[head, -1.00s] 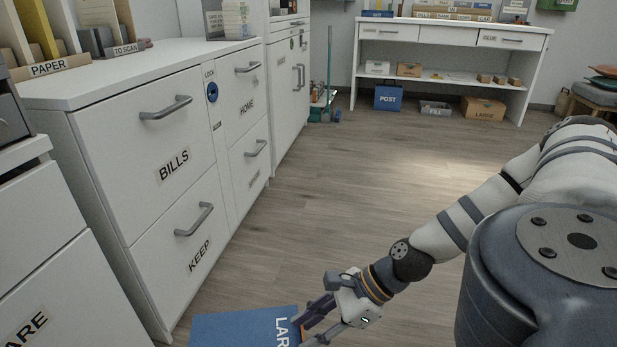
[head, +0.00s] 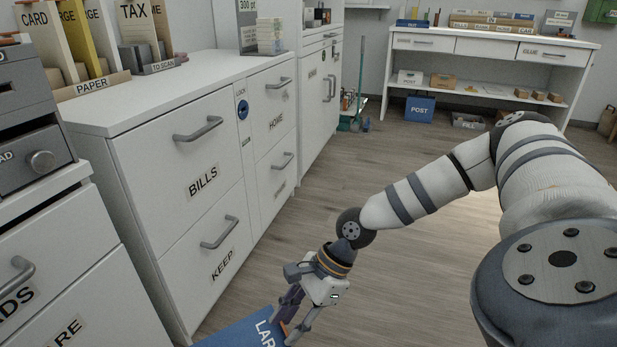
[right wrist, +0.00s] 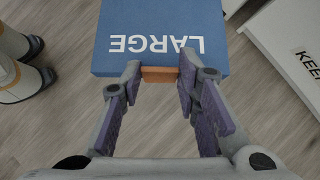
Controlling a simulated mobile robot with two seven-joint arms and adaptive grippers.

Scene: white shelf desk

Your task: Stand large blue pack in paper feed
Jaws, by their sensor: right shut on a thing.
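The large blue pack (head: 240,332) shows at the bottom of the head view, cut off by the frame edge. White letters on it start with "LAR". In the right wrist view the pack (right wrist: 150,22) reads "LARGE" upside down, with an orange tab (right wrist: 160,74) at its near edge. My right gripper (head: 289,333) is shut on the pack at that tab; its fingers (right wrist: 160,80) lie on both sides of the tab. The pack is held above the floor, beside the drawer cabinet. No printer or paper feed can be made out. My left gripper is not in view.
A white cabinet (head: 205,245) with drawers marked BILLS and KEEP stands at left. On its top is a PAPER organiser (head: 92,84). A shelf desk (head: 490,65) stands at the back, with a blue POST box (head: 419,109) under it. The middle floor is clear.

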